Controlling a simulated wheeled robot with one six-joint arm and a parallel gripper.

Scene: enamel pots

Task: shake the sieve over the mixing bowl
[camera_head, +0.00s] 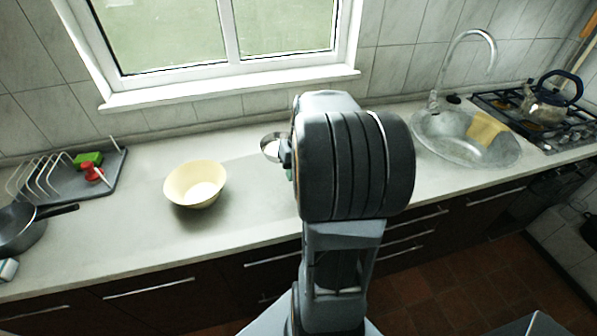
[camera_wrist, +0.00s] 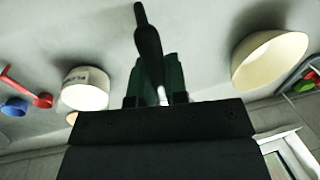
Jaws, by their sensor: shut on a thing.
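The mixing bowl (camera_head: 193,190) is cream, wide-mouthed and upright on the counter, left of my arm. It also shows at the right of the wrist view (camera_wrist: 262,65). The sieve (camera_head: 270,143) is a small round metal rim with a pale inside, right of and a little behind the bowl in the head view, not over it. My gripper (camera_wrist: 155,90) is shut on the sieve's dark handle (camera_wrist: 149,40). In the head view my arm hides most of the gripper and the handle; in the wrist view the sieve's round part is hidden.
A white container (camera_wrist: 86,90), a red utensil (camera_wrist: 25,92) and a blue item (camera_wrist: 14,107) show left in the wrist view. A dish rack (camera_head: 60,180) and dark pan (camera_head: 20,230) stand at the counter's left. The sink (camera_head: 460,140) and stove are right. Counter around the bowl is clear.

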